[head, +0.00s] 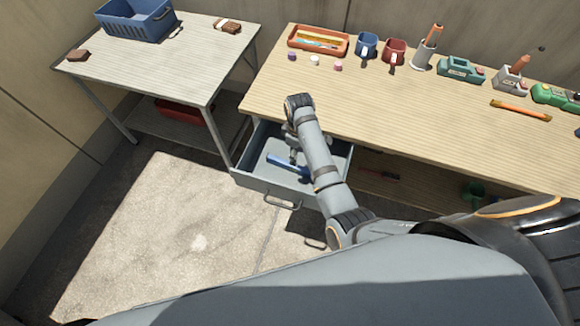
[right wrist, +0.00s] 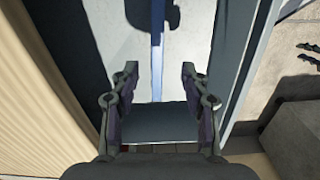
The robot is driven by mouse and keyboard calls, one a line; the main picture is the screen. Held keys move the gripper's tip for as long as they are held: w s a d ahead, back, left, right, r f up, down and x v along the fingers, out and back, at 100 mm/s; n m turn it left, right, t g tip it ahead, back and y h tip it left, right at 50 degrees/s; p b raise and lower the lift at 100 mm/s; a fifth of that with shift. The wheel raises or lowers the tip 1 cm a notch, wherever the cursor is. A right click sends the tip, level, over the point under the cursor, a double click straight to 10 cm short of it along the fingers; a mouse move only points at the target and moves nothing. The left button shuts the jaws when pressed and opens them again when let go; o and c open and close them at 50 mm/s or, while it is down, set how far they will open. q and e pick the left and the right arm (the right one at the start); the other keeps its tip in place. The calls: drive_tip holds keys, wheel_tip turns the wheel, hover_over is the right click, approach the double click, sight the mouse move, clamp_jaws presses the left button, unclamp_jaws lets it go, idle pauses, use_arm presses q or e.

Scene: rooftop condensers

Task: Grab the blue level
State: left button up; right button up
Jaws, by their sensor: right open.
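The blue level (head: 284,163) is a narrow bar lying in the open grey drawer (head: 250,181) under the long table. It also shows in the right wrist view (right wrist: 158,45), running down the picture's middle. My right arm reaches over the table's front edge, and my right gripper (head: 296,157) points down into the drawer by the level, partly hidden by the arm. In the right wrist view the right gripper (right wrist: 159,76) is open, its fingers apart on either side of the level's line; I cannot tell the height gap. My left gripper is not in view.
The wooden tabletop (head: 262,96) stands over the drawer, with an orange tray (head: 318,40), mugs and several tools toward its back. A side table (head: 190,70) at left holds a blue basket (head: 137,22). The floor before the drawer is clear.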

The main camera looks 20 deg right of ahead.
drive_tip(key=shift+s+d+f, duration=0.1)
drive_tip(key=shift+d+f, duration=0.05)
drive_tip(key=shift+f, duration=0.05)
hover_over(299, 167)
drive_tip(key=f, duration=0.4)
drive_tip(key=shift+s+a, duration=0.2)
drive_tip(key=shift+w+a+f, duration=0.1)
drive_tip(key=shift+f, duration=0.35)
drive_tip(key=f+b, duration=0.1)
drive_tip(key=f, duration=0.4)
drive_tip(key=shift+d+f, duration=0.1)
drive_tip(key=shift+d, duration=0.1)
drive_tip(key=shift+c, duration=0.4)
clamp_jaws()
